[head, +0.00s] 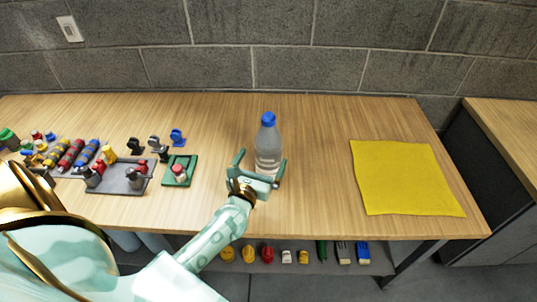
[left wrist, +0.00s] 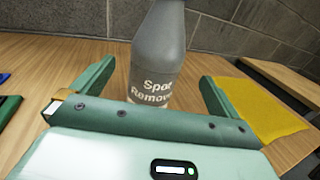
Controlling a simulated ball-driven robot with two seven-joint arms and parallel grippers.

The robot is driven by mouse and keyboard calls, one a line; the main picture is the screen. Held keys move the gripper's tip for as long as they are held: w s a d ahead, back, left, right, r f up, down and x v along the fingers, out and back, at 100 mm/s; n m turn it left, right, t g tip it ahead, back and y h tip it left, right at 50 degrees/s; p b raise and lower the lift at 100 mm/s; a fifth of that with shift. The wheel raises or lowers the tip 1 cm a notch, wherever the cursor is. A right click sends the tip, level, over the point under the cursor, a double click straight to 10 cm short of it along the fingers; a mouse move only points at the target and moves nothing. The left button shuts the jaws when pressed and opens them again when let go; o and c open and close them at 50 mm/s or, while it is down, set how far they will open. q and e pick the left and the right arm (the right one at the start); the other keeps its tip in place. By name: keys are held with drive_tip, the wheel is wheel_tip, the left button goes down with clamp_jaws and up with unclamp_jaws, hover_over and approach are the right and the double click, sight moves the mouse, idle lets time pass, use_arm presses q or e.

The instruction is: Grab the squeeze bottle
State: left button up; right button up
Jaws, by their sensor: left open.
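The squeeze bottle (head: 268,150) stands upright on the wooden table. In the left wrist view the bottle stands between the green fingers of the gripper (left wrist: 157,88), with a gap on each side. The bottle's base is partly hidden behind the gripper. My right gripper is not in view.
A yellow cloth (head: 405,177) lies flat to the right. A grey tray (head: 117,178) and a green pad (head: 180,169) with small items lie to the left, beside several coloured parts. A shelf below the table holds several small objects. A block wall stands behind.

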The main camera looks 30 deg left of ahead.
sight(269, 144)
use_arm(q)
drive_tip(key=x, duration=0.5)
drive_tip(key=f+b+x, duration=0.1)
drive_tip(key=x, duration=0.1)
drive_tip(key=shift+w+a, duration=0.25)
drive_tip(key=shift+r, duration=0.1)
drive_tip(key=shift+c, duration=0.3)
drive_tip(key=c, duration=1.4)
drive_tip(key=shift+r, duration=0.15)
